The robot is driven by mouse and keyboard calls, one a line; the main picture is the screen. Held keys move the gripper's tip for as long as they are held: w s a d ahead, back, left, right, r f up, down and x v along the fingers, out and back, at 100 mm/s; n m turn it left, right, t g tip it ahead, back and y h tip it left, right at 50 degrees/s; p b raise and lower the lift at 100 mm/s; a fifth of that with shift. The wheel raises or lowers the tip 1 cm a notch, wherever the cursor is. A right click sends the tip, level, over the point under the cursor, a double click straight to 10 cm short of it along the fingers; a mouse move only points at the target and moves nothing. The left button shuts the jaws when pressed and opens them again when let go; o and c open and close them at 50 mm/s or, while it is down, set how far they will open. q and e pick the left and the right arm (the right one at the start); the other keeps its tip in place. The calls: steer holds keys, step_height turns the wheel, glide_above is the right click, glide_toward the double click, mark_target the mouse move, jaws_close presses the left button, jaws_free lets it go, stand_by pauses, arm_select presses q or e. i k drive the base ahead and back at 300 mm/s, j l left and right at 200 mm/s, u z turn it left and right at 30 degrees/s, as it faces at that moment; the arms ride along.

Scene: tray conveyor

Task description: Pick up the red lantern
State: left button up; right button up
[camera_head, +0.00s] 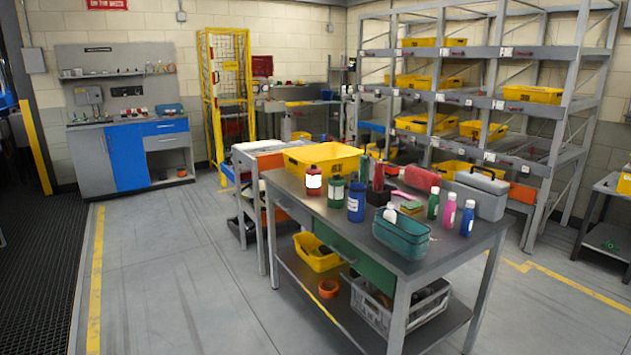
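I cannot make out a clear red lantern. The metal workbench (310,207) holds several red things: a red container with a white label (313,181) at its left corner, an upright dark red item (378,176) standing in a dark holder near the middle, and a red box-like item (422,178) at the back. They are too small to tell whether one is a lantern. Neither of my grippers is in view.
The bench also carries a yellow bin (322,159), a blue bottle (356,202), a green bottle (336,190), a teal basket (400,236) and a grey toolbox (474,196). A shelf rack (541,108) stands behind. The floor at left (170,260) is clear.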

mark_target(313, 187)
steer(key=i+j+u, duration=0.35)
steer(key=i, duration=0.65)
steer(key=i+j+u, duration=0.1)
steer(key=i+u, duration=0.3)
steer(key=i, duration=0.6)
steer(key=i+j+z, duration=0.1)
steer(key=i+z, duration=0.35)
steer(key=i+j+z, duration=0.3)
steer(key=i+z, duration=0.15)
steer(key=i+j+z, duration=0.75)
steer(key=j+z, duration=0.2)
steer(key=z, duration=0.15)
steer(key=i+j+z, duration=0.15)
steer(key=j+z, duration=0.15)
steer(key=i+j+z, duration=0.1)
steer(key=j+z, duration=0.2)
steer(key=k+l, duration=0.4)
